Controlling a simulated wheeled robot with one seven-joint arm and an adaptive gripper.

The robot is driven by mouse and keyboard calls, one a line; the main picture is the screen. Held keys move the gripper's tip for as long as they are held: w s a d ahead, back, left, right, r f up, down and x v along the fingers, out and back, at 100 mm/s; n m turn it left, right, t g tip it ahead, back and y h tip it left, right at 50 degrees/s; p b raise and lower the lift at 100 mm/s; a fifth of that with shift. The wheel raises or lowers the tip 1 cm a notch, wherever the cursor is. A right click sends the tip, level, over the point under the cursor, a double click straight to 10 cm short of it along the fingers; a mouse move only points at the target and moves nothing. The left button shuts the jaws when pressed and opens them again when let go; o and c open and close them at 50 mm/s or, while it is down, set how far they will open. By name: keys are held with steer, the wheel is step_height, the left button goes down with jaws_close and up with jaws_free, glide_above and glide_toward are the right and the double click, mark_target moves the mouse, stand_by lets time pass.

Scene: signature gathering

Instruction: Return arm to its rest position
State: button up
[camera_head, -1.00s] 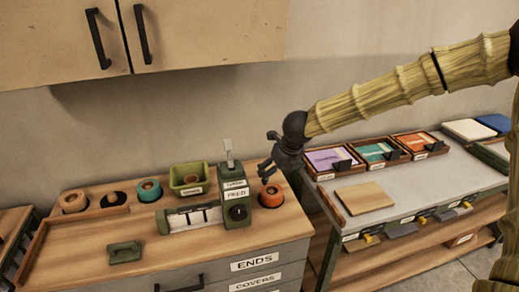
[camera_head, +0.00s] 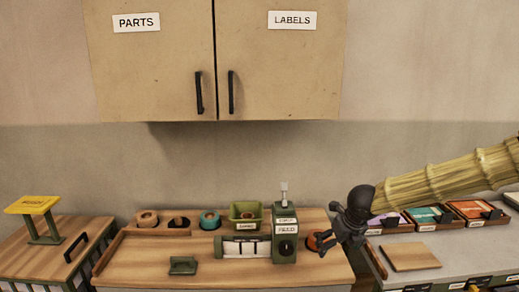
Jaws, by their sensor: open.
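My arm (camera_head: 455,173) reaches in from the right edge, held out over the grey worktable. My gripper (camera_head: 328,240), small and black, hangs at its end by the right side of the wooden bench. Its fingers point down and left and are open. It overlaps an orange roll (camera_head: 312,243) in the picture and partly hides it. I cannot tell whether it touches the roll, but nothing shows held in it.
A green machine (camera_head: 285,228) with a lever stands left of my gripper. Several rolls and a green bin (camera_head: 245,211) line the bench back. Trays of coloured cards (camera_head: 425,216) and a wooden board (camera_head: 410,257) lie below my arm. Wall cabinets (camera_head: 278,70) hang above.

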steer(key=s+f+n+g+h, duration=0.1)
steer(key=s+f+n, duration=0.65)
steer(key=f, duration=0.45)
steer(key=s+f+n+h, duration=0.2)
steer(key=s+f+n, duration=0.6)
steer(key=f, duration=0.4)
steer(key=s+f+n+g, duration=0.1)
steer(key=s+f+n, duration=0.3)
steer(key=s, duration=0.5)
steer(key=s+f+n+g+y, duration=0.1)
steer(key=s+f+n, duration=0.2)
steer(key=s+n, duration=0.4)
steer(key=s+a+f+n+g+y, duration=0.1)
steer(key=s+f+n, duration=0.3)
steer(key=s, duration=0.9)
steer(key=shift+f+n, duration=0.35)
steer(key=shift+n, duration=0.9)
